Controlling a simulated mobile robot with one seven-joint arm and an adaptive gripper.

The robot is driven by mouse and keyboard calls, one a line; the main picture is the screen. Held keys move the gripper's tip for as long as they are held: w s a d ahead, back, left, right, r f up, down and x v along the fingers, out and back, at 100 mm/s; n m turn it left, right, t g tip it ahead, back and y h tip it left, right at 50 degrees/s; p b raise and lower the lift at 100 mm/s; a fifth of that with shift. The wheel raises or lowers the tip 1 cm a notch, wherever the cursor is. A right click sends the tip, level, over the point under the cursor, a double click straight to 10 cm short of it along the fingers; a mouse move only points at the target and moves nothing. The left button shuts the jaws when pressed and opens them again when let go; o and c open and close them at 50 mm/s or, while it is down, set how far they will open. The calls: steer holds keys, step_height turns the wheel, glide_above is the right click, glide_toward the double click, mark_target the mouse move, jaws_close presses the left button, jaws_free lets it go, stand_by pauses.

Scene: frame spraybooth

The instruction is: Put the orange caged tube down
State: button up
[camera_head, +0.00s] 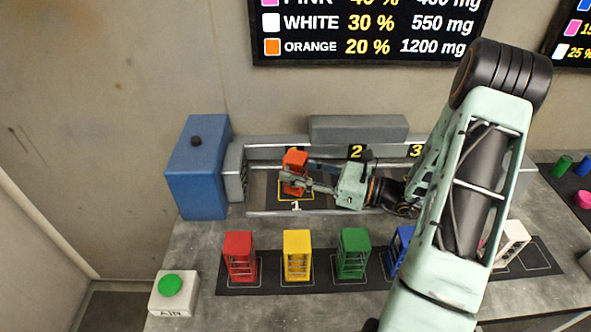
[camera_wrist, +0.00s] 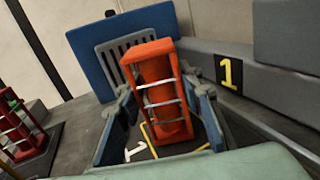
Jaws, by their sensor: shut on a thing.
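The orange caged tube (camera_head: 295,161) is upright at the bay marked 1 on the rail fixture in the head view. It also shows in the wrist view (camera_wrist: 161,90), slightly tilted in the picture, with pale bars across the cage. My gripper (camera_head: 296,182) reaches it from the right and is shut on it, one finger on each side in the wrist view. A yellow outline (camera_head: 296,199) and a white 1 lie on the floor of the bay under the tube. I cannot tell whether the tube's base touches that floor.
A blue box (camera_head: 197,170) stands left of the fixture. In front, red (camera_head: 239,257), yellow (camera_head: 297,256), green (camera_head: 353,254), blue and white cages stand on a dark mat (camera_head: 266,287). A green button (camera_head: 171,285) is at the front left. My arm hides bays 2 and 3 partly.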

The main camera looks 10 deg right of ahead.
steer(key=shift+f, duration=0.2)
steer(key=o, duration=1.3)
steer(key=shift+o, duration=0.2)
steer(key=shift+r, duration=0.2)
steer(key=v, duration=1.2)
